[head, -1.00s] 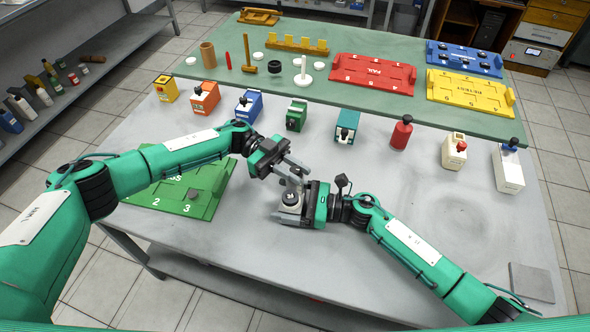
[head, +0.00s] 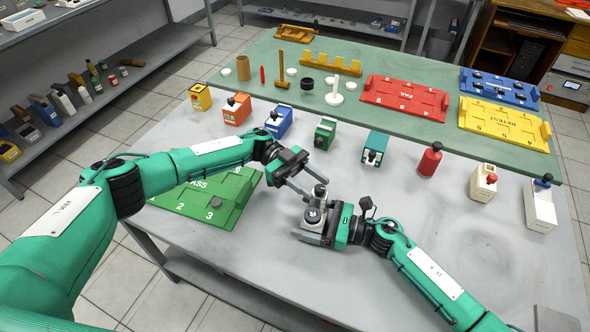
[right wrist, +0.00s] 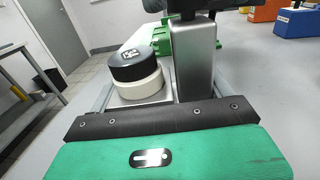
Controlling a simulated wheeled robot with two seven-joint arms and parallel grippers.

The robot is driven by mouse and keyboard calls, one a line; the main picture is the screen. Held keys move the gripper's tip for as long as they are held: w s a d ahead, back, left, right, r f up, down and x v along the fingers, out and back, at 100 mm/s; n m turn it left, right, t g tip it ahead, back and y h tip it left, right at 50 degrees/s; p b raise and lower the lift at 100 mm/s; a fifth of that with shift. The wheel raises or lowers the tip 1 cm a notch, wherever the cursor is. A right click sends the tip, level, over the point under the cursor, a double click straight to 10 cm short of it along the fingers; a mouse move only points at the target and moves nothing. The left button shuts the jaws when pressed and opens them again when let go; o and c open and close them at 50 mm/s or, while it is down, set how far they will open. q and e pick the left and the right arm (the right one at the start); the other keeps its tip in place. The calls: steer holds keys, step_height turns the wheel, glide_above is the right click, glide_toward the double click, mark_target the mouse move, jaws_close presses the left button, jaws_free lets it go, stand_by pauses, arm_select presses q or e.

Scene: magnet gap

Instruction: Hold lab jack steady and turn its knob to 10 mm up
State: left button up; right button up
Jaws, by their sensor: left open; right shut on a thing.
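The lab jack (head: 311,227) is a small grey metal device on the table, with a round dark-topped knob. In the right wrist view the knob (right wrist: 134,65) has a black cap over a cream ring, beside an upright grey metal post (right wrist: 196,62). My right gripper (head: 318,229) is shut on the jack's body from the right, with a finger along its near side. My left gripper (head: 315,190) is open, its fingertips by the post on the jack's far side. Whether they touch it is unclear. The height scale is not readable.
A green tray (head: 240,196) lies left of the jack. Several coloured boxes and bottles, including a red bottle (head: 430,160), stand in a row behind it. Red (head: 405,99) and yellow (head: 505,122) trays lie on the green mat. The table front right is clear.

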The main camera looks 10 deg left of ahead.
arm_select(q)
steer(key=v, duration=0.9)
arm_select(e)
steer(key=o, duration=1.1)
steer(key=shift+c, duration=0.2)
steer(key=shift+d, duration=0.1)
